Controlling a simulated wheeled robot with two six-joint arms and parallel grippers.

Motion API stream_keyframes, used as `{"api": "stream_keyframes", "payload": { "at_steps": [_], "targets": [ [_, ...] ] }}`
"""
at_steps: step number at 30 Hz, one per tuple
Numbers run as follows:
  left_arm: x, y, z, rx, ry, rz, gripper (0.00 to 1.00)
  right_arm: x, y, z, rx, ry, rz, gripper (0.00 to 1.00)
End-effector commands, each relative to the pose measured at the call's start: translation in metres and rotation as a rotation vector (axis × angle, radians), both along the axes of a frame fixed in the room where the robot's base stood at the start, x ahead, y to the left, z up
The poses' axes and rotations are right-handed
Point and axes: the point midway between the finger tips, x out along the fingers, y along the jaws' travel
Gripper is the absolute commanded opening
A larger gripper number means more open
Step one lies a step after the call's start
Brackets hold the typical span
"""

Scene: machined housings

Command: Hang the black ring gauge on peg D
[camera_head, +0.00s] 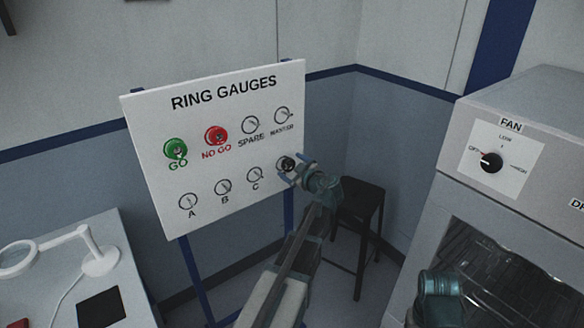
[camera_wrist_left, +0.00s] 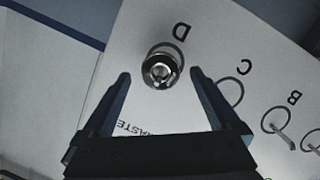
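The black ring gauge (camera_head: 287,163) is at the right end of the board's lower row. In the left wrist view the dark ring (camera_wrist_left: 162,70) sits around the shiny peg D, just beside the letter D (camera_wrist_left: 182,32). My left gripper (camera_head: 293,170) is in front of it and hides the D label in the head view. In the left wrist view its fingers (camera_wrist_left: 160,76) are spread wide, one on each side of the ring, with visible gaps. No finger appears to touch the ring.
The white board (camera_head: 225,115) holds a green ring (camera_head: 175,149) at GO and a red ring (camera_head: 216,136) at NO GO. Pegs A, B, C, SPARE and MASTER look bare. A black stool (camera_head: 360,205) and a fan cabinet (camera_head: 540,120) stand right, a lamp (camera_head: 98,258) left.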

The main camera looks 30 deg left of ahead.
Motion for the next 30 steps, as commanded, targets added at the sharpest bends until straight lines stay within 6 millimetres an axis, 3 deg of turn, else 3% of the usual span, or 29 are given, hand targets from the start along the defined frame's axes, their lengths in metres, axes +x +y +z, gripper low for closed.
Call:
{"api": "stream_keyframes", "payload": {
  "at_steps": [8, 22, 30],
  "targets": [
    [-0.005, -0.007, 0.003, 0.000, 0.000, -0.001, 0.96, 0.000, 0.000, 0.003, 0.000, 0.000, 0.000, 0.64],
    [-0.053, -0.087, 0.025, -0.001, -0.001, -0.004, 0.96, 0.000, 0.000, 0.025, 0.000, 0.000, 0.000, 0.64],
    [-0.067, -0.112, 0.031, 0.001, 0.000, -0.001, 0.96, 0.000, 0.000, 0.031, 0.000, 0.000, 0.000, 0.64]
  ]
}}
